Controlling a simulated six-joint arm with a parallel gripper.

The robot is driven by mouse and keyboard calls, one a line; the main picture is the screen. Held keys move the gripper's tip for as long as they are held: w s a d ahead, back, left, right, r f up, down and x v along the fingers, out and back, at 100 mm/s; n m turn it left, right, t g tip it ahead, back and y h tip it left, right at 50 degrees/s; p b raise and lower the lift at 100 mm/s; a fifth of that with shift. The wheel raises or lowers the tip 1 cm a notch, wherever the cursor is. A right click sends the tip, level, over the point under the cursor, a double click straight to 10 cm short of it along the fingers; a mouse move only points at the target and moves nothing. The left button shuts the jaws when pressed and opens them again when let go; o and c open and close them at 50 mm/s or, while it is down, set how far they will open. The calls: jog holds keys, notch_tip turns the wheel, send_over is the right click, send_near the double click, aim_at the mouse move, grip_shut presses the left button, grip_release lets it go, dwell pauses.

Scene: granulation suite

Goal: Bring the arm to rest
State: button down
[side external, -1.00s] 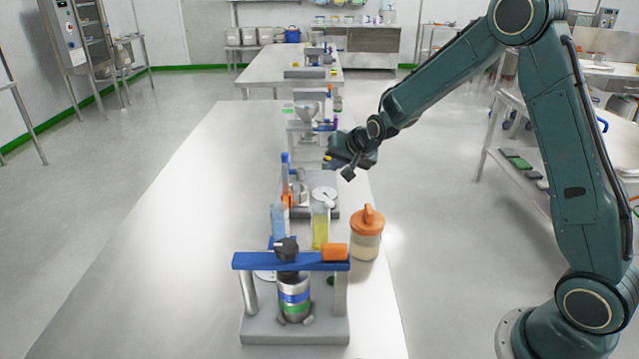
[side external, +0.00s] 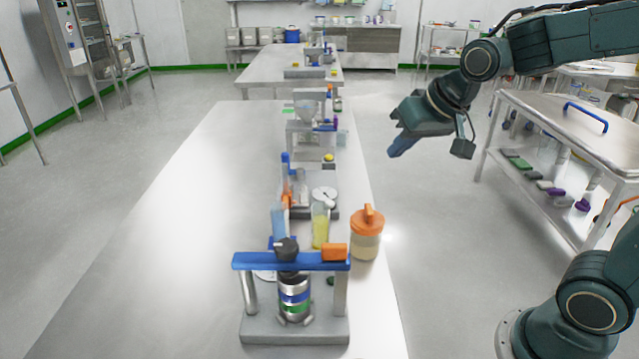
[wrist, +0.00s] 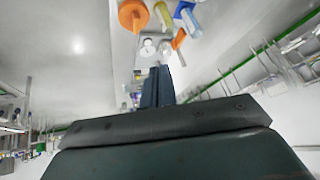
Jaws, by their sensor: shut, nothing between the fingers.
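My gripper (side external: 402,146) is in the air to the right of the long bench, clear of its right edge and apart from everything on it. It is shut and empty. In the wrist view its fingers (wrist: 157,86) are together and point toward the bench, with nothing between them. My arm reaches in from the right side of the side external view, with its upper links partly out of frame.
On the bench (side external: 190,220) stand a blue-topped press frame (side external: 290,261), an orange-lidded jar (side external: 367,235), a yellow bottle (side external: 320,228) and a blue bottle (side external: 278,220). A steel cart (side external: 585,115) stands at right. The bench's left half is clear.

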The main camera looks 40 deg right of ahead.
jog(key=s+a+n+g, duration=0.1)
jog(key=s+a+n, duration=0.1)
jog(key=s, duration=1.4)
jog(key=shift+s+n, duration=0.25)
jog(key=shift+n, duration=0.65)
jog(key=shift+a, duration=0.1)
